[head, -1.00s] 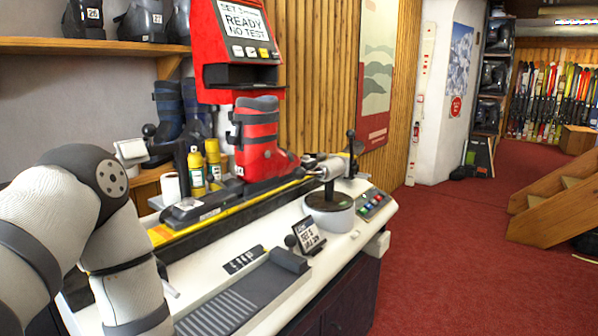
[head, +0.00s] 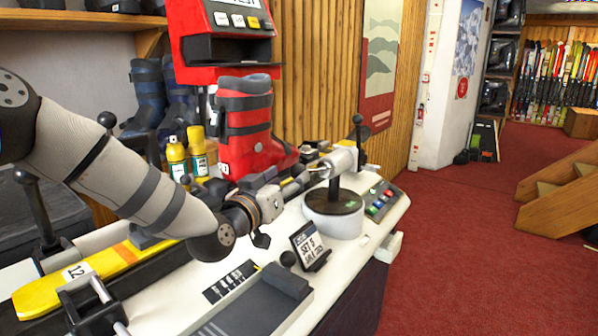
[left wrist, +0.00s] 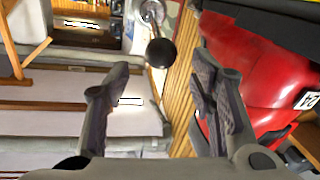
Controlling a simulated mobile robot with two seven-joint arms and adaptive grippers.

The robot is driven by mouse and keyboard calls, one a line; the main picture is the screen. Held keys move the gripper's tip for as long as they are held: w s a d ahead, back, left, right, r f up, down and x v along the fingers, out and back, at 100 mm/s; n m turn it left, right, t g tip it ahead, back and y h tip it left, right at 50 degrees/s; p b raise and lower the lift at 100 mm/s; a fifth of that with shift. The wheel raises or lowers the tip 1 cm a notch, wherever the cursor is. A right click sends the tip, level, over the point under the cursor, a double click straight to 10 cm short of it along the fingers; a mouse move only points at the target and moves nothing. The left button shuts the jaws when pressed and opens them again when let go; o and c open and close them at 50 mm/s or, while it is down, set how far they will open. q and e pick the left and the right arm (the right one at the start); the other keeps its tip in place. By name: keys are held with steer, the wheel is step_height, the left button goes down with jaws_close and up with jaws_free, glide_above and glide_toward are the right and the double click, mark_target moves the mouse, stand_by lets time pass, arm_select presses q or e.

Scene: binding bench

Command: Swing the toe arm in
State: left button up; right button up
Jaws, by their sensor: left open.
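The toe arm (head: 342,161) is a light metal cylinder with a lever ending in a black ball knob (head: 357,119). It stands on a dark post over a round white base (head: 334,220), just beyond the boot's toe. My left gripper (head: 312,168) reaches across the bench from the left, low beside the red boot (head: 247,130). In the left wrist view its fingers (left wrist: 162,92) are spread and empty. The black knob (left wrist: 161,53) shows there beyond and between the fingertips, not gripped. The red boot (left wrist: 262,70) fills the right side. My right gripper is not visible.
A yellow ski (head: 60,285) lies along the bench. Yellow bottles (head: 197,152) stand behind my left arm. A small sign (head: 308,246) and coloured buttons (head: 381,199) sit nearer the front edge. A red machine (head: 220,40) hangs above the boot. Open carpet lies right.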

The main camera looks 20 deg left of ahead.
mark_target(294, 174)
arm_select(q)
steer(key=w, duration=0.5)
steer(key=shift+w+d+f+b, duration=0.1)
steer(key=shift+d+f+b, duration=0.25)
steer(key=shift+b, duration=0.05)
steer(key=shift+w+r, duration=0.2)
steer(key=shift+w, duration=0.2)
jaws_close()
